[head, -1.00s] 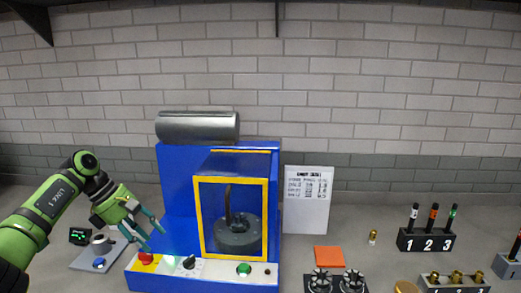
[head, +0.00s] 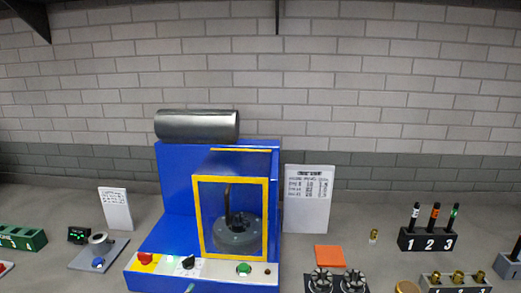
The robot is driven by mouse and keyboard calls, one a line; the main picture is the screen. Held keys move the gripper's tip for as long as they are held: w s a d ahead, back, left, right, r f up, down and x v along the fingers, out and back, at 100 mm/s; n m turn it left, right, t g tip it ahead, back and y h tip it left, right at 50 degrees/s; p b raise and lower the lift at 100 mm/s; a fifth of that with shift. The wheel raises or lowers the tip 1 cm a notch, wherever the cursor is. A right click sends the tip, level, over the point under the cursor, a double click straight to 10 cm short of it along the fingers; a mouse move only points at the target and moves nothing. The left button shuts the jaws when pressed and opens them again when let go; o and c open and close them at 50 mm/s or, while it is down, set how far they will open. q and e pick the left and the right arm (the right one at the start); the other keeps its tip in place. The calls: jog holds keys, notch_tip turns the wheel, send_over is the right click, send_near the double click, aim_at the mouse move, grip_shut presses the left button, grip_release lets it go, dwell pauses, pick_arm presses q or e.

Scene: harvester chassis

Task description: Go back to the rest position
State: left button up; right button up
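My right gripper is not in view. The blue machine (head: 180,190) stands in the middle. Its yellow-framed window (head: 231,180) has a dark round fixture (head: 238,236) behind it. A red button (head: 145,258), a black knob (head: 188,262) and a green button (head: 243,268) sit on its front panel.
At right are a white sheet (head: 307,200), an orange pad (head: 329,258), a numbered black holder (head: 426,241) and a brass-part rack (head: 455,286).

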pick_arm(q)
jog(key=s+a+f+n+g, duration=0.1)
jog(key=s+f+n+g, duration=0.3)
jog(key=s, duration=0.6)
jog(key=s+a+f+n+g, duration=0.2)
jog(key=s+f+n+g, duration=0.15)
jog(key=s, duration=0.55)
jog(key=s+a+f+n+g, duration=0.1)
jog(key=s+f+n+g, duration=0.35)
jog(key=s, duration=0.55)
notch_tip(320, 180, down, 30)
jog(key=s+m+g+b, duration=0.1)
jog(key=s+b, duration=0.2)
jog(key=b, duration=0.3)
jog(key=s+a+f+g+b, duration=0.1)
jog(key=s+f+b, duration=0.3)
jog(key=s+f, duration=1.1)
notch_tip(320, 180, down, 2)
jog(key=shift+a+f+y, duration=0.15)
jog(key=shift+a+y, duration=0.25)
jog(key=shift+a, duration=0.5)
jog(key=shift+w+a, duration=0.1)
jog(key=shift+w, duration=0.05)
